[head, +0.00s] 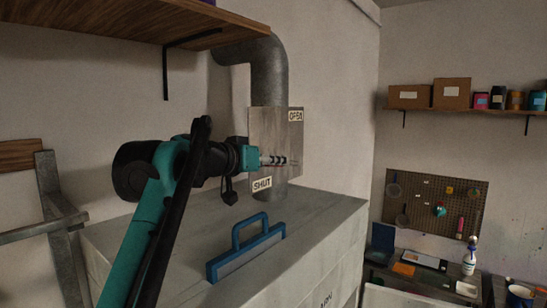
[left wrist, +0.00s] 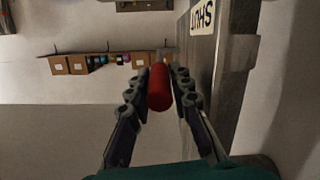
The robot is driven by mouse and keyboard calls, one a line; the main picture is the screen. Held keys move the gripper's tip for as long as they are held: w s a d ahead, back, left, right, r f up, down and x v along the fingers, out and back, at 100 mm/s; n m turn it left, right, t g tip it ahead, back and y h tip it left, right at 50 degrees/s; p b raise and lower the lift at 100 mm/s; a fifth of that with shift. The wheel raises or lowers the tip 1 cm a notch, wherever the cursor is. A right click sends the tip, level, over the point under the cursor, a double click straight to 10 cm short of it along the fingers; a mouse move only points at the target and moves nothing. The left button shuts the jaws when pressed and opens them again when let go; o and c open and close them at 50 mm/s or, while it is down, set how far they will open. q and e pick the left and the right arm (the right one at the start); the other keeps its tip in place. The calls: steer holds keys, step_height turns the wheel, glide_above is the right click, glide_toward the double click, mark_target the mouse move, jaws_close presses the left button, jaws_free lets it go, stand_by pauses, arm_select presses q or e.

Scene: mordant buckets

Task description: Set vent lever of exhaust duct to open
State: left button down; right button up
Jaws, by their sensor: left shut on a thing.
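The exhaust duct (head: 268,78) is a grey pipe that bends down from the wall to a grey box top. On it is a metal plate (head: 262,125), with an OPEN label (head: 295,116) at upper right and a SHUT label (head: 262,184) at lower left; the SHUT label also shows in the left wrist view (left wrist: 202,16). My left gripper (head: 281,161) is in front of the plate, between the labels. In the left wrist view its fingers (left wrist: 160,92) are shut on the vent lever's red grip (left wrist: 160,90). The gripper hides the lever in the head view.
A blue-handled tool (head: 247,250) lies on the grey box top (head: 330,210) below my left arm. A wooden shelf (head: 130,18) overhangs at upper left. At right are a shelf with boxes (head: 451,92), a pegboard (head: 425,215) and a cluttered bench.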

arm_select(q)
steer(key=shift+d+r, duration=0.1)
steer(key=shift+r, duration=0.1)
stand_by(0.3)
steer(key=c, duration=1.4)
jaws_free()
steer(key=shift+w, duration=0.1)
steer(key=shift+o, duration=0.2)
steer(key=v, duration=1.2)
steer(key=shift+r, duration=0.2)
